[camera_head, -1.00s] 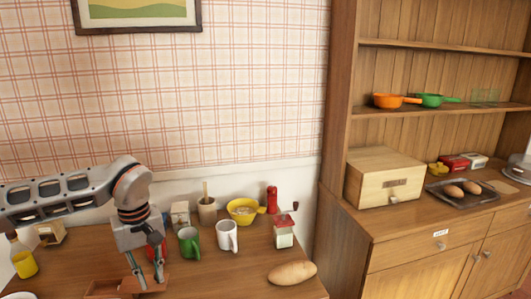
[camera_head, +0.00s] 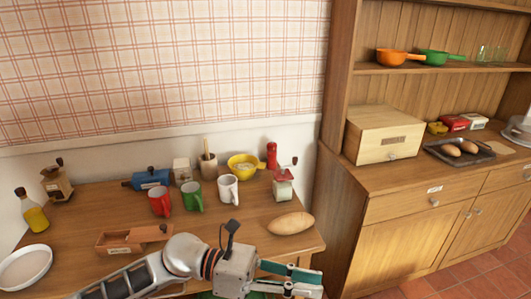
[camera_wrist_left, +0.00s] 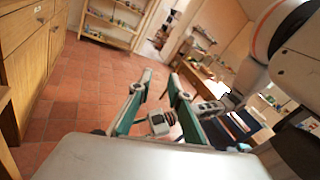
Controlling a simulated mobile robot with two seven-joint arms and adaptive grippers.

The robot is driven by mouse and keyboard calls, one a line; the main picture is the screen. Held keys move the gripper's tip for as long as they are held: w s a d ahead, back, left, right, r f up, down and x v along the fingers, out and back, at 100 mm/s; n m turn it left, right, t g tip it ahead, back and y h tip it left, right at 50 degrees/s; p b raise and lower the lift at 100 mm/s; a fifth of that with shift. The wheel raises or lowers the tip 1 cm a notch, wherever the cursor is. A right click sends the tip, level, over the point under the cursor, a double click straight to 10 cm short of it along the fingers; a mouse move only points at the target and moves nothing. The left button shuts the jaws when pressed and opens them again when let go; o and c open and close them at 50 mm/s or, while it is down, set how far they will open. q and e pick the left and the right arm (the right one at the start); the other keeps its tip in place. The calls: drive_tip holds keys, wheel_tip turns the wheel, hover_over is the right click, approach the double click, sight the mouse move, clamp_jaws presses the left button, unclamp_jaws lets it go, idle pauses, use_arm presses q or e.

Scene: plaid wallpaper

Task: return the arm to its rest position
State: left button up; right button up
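My left arm comes in along the bottom of the head view. Its gripper (camera_head: 316,284) points right, low in front of the table's (camera_head: 250,232) front right corner. Its two green-padded fingers are apart with nothing between them; they also show spread in the left wrist view (camera_wrist_left: 160,84).
The table holds a wooden tray box (camera_head: 118,241), a white plate (camera_head: 25,267), mugs (camera_head: 192,197), a yellow bowl (camera_head: 243,172) and a potato-like loaf (camera_head: 290,223). A wooden cabinet (camera_head: 410,250) stands at right. Red tile floor (camera_wrist_left: 75,95) is open.

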use_arm(q)
drive_tip(key=w+a+r+n+t+h, duration=0.1)
drive_tip(key=w+a+n+t, duration=0.15)
drive_tip(key=n+t, duration=0.5)
drive_tip(key=w+a+n+t+h, duration=0.15)
drive_tip(key=w+n+t, duration=0.3)
drive_tip(key=n, duration=0.55)
drive_tip(key=w+a+f+n+t+y, duration=0.2)
drive_tip(key=a+f+n+t+y, duration=0.6)
drive_tip(key=n, duration=0.7)
drive_tip(key=s+a+f+n+g+y, duration=0.2)
drive_tip(key=s+a+f+n+y, duration=0.1)
drive_tip(key=f, duration=0.5)
drive_tip(key=s+a+f+n+g+y, duration=0.2)
drive_tip(key=s+a+f+n+y, duration=0.1)
drive_tip(key=s+a+f+n, duration=0.3)
drive_tip(key=s+a+f+n+g+y, duration=0.1)
drive_tip(key=s+a+f+n+y, duration=0.2)
drive_tip(key=f, duration=0.8)
drive_tip(key=s+a+n, duration=0.2)
drive_tip(key=a+n, duration=0.1)
drive_tip(key=a, duration=0.1)
drive_tip(key=shift+n+g, duration=0.35)
drive_tip(key=shift+g, duration=0.05)
